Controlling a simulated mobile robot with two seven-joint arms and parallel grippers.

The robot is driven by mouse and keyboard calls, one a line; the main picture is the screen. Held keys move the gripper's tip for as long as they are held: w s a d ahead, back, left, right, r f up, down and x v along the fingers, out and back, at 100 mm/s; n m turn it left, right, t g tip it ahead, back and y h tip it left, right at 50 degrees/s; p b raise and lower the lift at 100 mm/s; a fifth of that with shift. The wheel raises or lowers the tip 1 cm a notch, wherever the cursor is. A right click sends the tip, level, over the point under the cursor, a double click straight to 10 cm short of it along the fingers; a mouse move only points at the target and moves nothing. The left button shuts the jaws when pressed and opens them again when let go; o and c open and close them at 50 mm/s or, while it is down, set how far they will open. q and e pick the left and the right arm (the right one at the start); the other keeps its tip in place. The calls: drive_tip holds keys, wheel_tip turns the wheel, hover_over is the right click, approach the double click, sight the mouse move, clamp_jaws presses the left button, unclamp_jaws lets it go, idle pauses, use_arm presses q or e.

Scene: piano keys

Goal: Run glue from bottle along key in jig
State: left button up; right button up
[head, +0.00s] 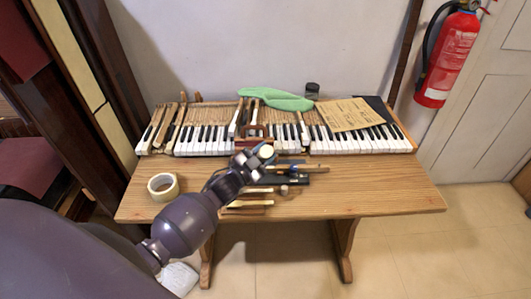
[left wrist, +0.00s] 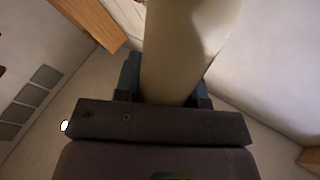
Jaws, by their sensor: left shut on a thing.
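My left gripper (head: 256,160) is above the middle of the wooden table and is shut on a pale cream bottle (head: 266,152). In the left wrist view the bottle (left wrist: 185,45) is a large smooth cylinder between the two dark jaws (left wrist: 165,92); its nozzle is not visible. Just right of and below the gripper in the head view is a dark blue piece that looks like the jig (head: 292,180), with a wooden key (head: 302,168) at it. The gripper hides part of this area, and I cannot tell how the key sits. My right gripper is not in view.
A keyboard (head: 205,140) with raised and loose keys runs along the back of the table (head: 385,190). A green cloth (head: 275,98), a dark jar (head: 312,90) and a written card (head: 345,114) lie behind or on it. A tape roll (head: 163,186) is at left. The table's right front is clear.

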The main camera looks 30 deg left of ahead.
use_arm(q)
wheel_tip(320, 180, up, 2)
drive_tip(key=shift+r+p, duration=0.25)
drive_tip(key=shift+p, duration=0.6)
wheel_tip(320, 180, up, 3)
drive_tip(key=p, duration=0.3)
drive_tip(key=shift+r, duration=0.25)
drive_tip(key=shift+r+p, duration=1.1)
drive_tip(key=shift+r, duration=0.4)
